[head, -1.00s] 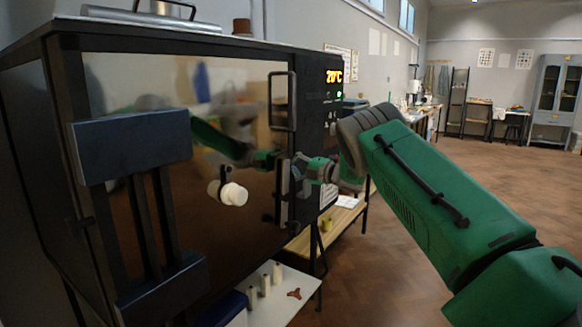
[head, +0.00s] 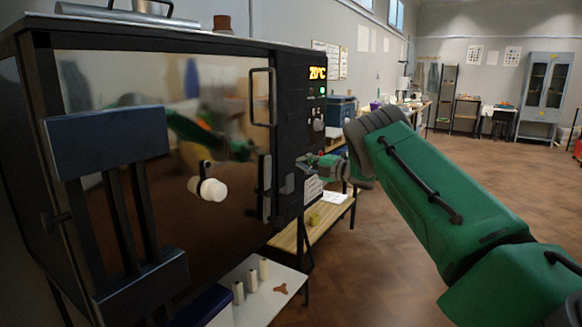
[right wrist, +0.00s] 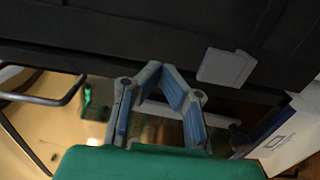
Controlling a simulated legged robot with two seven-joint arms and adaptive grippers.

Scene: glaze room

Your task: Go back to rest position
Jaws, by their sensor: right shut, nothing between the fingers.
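My right gripper (head: 308,163) is at the right of the black kiln (head: 292,130), in front of its control-panel side. The right wrist view shows its blue-padded fingers (right wrist: 160,72) drawn together with nothing held, close to a dark surface. My green right arm reaches in from the lower right of the head view. The kiln's mirror-like door (head: 120,80) looks closed and reflects a green arm. My left gripper is not in view.
The kiln's black door handle (head: 262,97) and white plug (head: 211,189) stick out. A white shelf (head: 262,308) below holds several small posts and a brown three-armed piece (head: 280,288). A wooden bench (head: 320,228) stands beyond. The brown floor at right is open.

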